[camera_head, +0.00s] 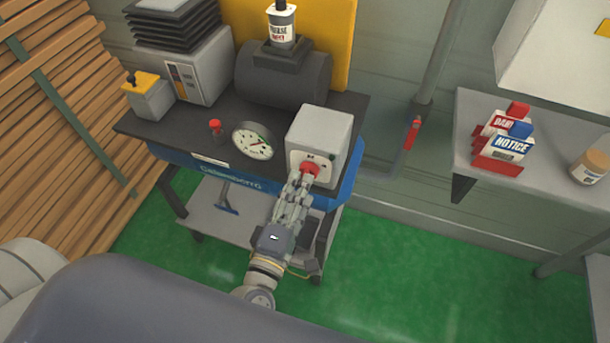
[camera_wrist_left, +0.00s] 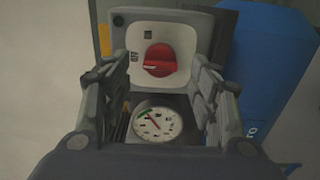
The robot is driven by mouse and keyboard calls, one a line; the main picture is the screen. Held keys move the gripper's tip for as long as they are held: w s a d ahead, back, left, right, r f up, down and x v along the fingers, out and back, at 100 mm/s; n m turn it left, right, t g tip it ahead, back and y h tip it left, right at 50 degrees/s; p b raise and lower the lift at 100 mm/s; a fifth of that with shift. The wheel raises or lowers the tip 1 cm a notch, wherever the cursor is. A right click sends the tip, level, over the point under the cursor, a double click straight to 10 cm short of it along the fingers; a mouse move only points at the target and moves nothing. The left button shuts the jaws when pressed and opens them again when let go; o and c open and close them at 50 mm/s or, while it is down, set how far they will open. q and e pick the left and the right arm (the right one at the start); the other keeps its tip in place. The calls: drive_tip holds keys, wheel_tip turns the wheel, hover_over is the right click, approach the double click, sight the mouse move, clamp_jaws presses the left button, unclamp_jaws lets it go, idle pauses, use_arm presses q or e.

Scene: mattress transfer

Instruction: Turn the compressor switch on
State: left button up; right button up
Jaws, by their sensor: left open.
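The compressor switch is a red rotary knob (camera_head: 310,168) on the white front plate of a grey box at the right of the compressor's black top. In the left wrist view the red knob (camera_wrist_left: 159,60) shows up close, with its grip lying roughly sideways and a label to its left. My left gripper (camera_head: 303,180) is just in front of the knob. In the left wrist view its open fingers (camera_wrist_left: 158,85) stand to either side of the knob with a gap, and nothing is between them in their grasp. My right gripper is not in view.
A round gauge (camera_head: 253,141) and a small red knob (camera_head: 215,126) are left of the switch box. A black tank (camera_head: 283,75) stands behind. A grey table (camera_head: 468,120) with red boxes is at right. Green floor (camera_head: 400,270) is open in front.

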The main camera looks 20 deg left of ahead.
use_arm(q)
drive_tip(key=shift+w, duration=1.85)
drive_tip(key=shift+p, duration=0.3)
drive_tip(key=c, duration=1.1)
